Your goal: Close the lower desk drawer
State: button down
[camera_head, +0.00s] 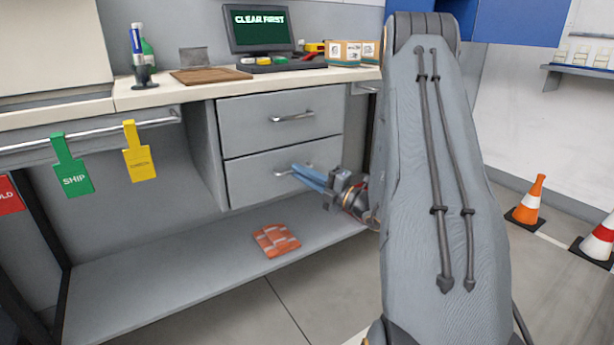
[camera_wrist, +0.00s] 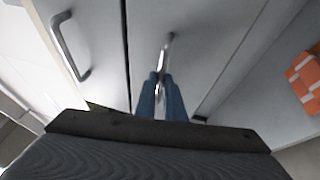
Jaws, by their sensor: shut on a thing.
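The lower desk drawer (camera_head: 246,181) is the lower of two grey drawer fronts under the desk. In the head view its front looks about level with the upper drawer. Its metal handle (camera_head: 281,172) shows partly, beside the blue fingertips. My gripper (camera_head: 303,172) reaches it from the right. In the wrist view the two blue fingers (camera_wrist: 161,88) are shut on the lower drawer's handle (camera_wrist: 169,46), which stands between them. The inside of the drawer is not visible.
The upper drawer (camera_head: 240,120) is above, with its own handle (camera_head: 292,117). An orange patterned bundle (camera_head: 276,240) lies on the low shelf (camera_head: 190,275). Tags hang from a rail at left. Traffic cones (camera_head: 527,203) stand on the floor at right.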

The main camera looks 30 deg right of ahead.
jog(key=shift+w, duration=0.2)
jog(key=c, duration=1.8)
grip_release()
jog(key=shift+c, duration=0.2)
jog(key=p+v, duration=0.1)
jog(key=v, duration=0.6)
jog(key=shift+s+d, duration=0.15)
jog(key=shift+s, duration=0.15)
jog(key=shift+f, duration=0.1)
